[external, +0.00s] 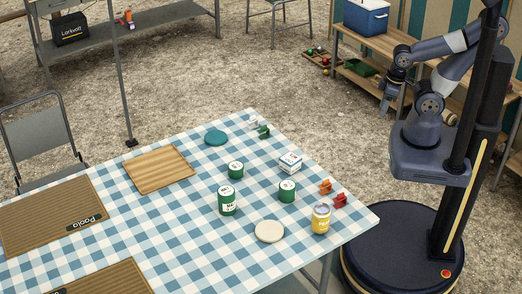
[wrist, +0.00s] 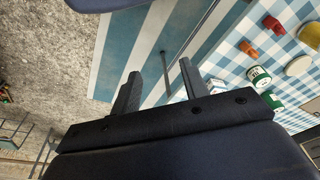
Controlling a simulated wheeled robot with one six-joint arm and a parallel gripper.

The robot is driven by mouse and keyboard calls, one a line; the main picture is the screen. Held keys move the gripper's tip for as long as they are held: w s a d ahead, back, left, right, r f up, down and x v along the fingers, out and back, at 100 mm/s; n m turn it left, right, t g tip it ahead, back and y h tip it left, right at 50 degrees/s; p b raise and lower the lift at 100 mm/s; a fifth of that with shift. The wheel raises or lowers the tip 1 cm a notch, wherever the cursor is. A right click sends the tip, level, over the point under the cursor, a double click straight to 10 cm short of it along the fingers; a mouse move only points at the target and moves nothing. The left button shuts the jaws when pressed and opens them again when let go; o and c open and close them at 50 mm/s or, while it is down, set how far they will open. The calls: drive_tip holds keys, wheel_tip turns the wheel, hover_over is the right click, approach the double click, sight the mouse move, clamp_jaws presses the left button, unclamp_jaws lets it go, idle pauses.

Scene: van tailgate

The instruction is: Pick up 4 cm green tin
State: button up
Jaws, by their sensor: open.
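Three green tins with white labels stand upright on the checked tablecloth in the external view: a tall one (external: 227,203), a smaller one (external: 236,171) behind it, and another (external: 287,193) to the right. They differ in height; I cannot read a 4 cm size on any. In the wrist view one green tin (wrist: 259,77) shows right of the fingers, and part of another (wrist: 271,101) lies just below it. My gripper (wrist: 160,86) is open and empty. In the external view it hangs off the table, to its right, well apart from the tins.
A yellow tin (external: 320,220), a cream disc (external: 269,231), orange (external: 325,186) and red (external: 340,201) small items and a white box (external: 290,162) stand near the tins. A teal disc (external: 216,137) and wooden board (external: 158,169) lie farther left. Shelves (external: 375,45) stand behind my arm.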

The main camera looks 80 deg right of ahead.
sight(239, 164)
drive_tip(key=o, duration=0.7)
drive_tip(key=shift+s+f, duration=0.1)
drive_tip(key=shift+s, duration=0.05)
drive_tip(key=w+a+f+m+t+y+b, duration=0.15)
drive_tip(key=w+a+m+y+b, duration=0.25)
drive_tip(key=w+a+m, duration=0.45)
drive_tip(key=w+a+f+m+y+b, duration=0.3)
drive_tip(key=w+a+m+y+b, duration=0.15)
drive_tip(key=w, duration=0.65)
drive_tip(key=w+f+m+t+b, duration=0.2)
drive_tip(key=w+f+m, duration=0.1)
drive_tip(key=w+m, duration=0.2)
drive_tip(key=w+f+m+t+b, duration=0.2)
drive_tip(key=w+f+m, duration=0.2)
drive_tip(key=w, duration=0.5)
drive_tip(key=w+f+m+t+b, duration=0.2)
drive_tip(key=w+f+m, duration=0.2)
drive_tip(key=w+m, duration=0.2)
drive_tip(key=shift+w+a+f+t+h, duration=0.15)
drive_tip(key=shift+w+t+h, duration=0.15)
drive_tip(key=shift+w, duration=0.65)
drive_tip(key=x, duration=0.5)
drive_tip(key=shift+w+a, duration=0.1)
drive_tip(key=shift+x, duration=2.6)
